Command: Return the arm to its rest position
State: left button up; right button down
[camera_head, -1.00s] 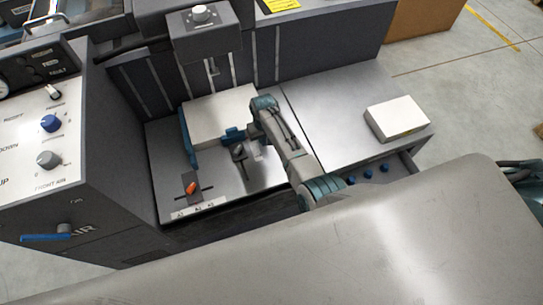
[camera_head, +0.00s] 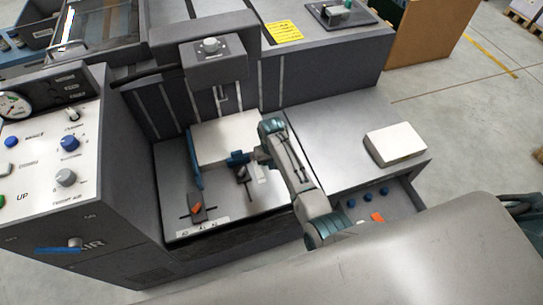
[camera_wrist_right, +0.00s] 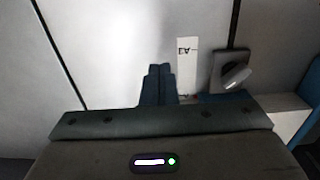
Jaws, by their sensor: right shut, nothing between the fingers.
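My right arm reaches in from the lower right in the head view. Its blue-fingered gripper (camera_head: 238,158) is over the feed table beside a white paper stack (camera_head: 215,143). In the right wrist view the fingers of this gripper (camera_wrist_right: 158,72) are pressed together with nothing between them, above a bare grey metal surface (camera_wrist_right: 110,50). Whether the fingertips touch anything below cannot be told. My left gripper is in neither view.
A blue side guide (camera_head: 194,160) and an orange-knobbed slider (camera_head: 197,207) are left of the gripper. A white paper block (camera_head: 395,144) lies on the right metal top (camera_head: 335,125). A control panel (camera_head: 45,160) stands at the left. The wrist view shows a dark lever (camera_wrist_right: 230,72) close by.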

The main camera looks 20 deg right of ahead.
jog(key=shift+r, duration=2.15)
